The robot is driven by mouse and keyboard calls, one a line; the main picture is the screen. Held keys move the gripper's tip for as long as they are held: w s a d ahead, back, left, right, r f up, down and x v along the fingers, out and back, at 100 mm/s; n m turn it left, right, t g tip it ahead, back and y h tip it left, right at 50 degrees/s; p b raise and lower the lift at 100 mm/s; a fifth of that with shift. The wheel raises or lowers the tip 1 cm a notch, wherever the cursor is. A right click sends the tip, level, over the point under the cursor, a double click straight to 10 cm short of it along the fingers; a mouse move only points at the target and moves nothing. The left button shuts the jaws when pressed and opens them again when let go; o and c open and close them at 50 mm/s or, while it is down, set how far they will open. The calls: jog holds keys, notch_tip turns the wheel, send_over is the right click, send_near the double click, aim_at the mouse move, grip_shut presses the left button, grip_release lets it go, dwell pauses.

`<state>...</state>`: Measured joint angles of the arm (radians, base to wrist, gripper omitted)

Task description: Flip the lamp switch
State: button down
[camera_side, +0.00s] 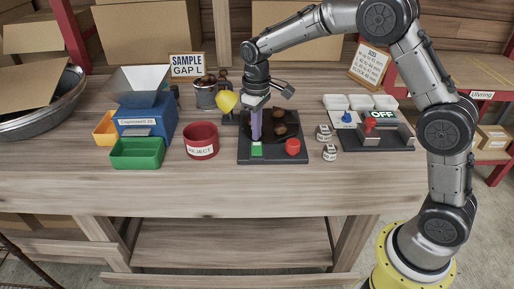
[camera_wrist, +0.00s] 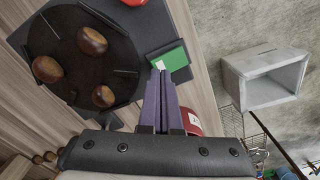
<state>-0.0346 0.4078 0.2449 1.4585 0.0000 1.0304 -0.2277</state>
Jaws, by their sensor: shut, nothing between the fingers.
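My gripper (camera_side: 256,138) has purple fingers that are closed together, pointing down over the front left of a dark station (camera_side: 272,160). Its fingertips are just above a green square button (camera_side: 256,150); I cannot tell if they touch it. In the wrist view the shut fingers (camera_wrist: 164,74) lie beside the green button (camera_wrist: 170,58). A yellow lamp-like head (camera_side: 227,102) is left of the gripper. I cannot tell which control is the lamp switch.
A red round button (camera_side: 293,146) and a dark disc with chestnuts (camera_wrist: 80,50) share the station. A red REJECT bin (camera_side: 202,140), green tray (camera_side: 138,153) and blue hopper box (camera_side: 145,118) stand left. Small labelled weights (camera_side: 329,152) stand right. The front table strip is clear.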

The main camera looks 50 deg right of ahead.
aim_at(257, 143)
jog(key=shift+f, duration=1.15)
dwell(0.6)
jog(key=shift+r, duration=3.55)
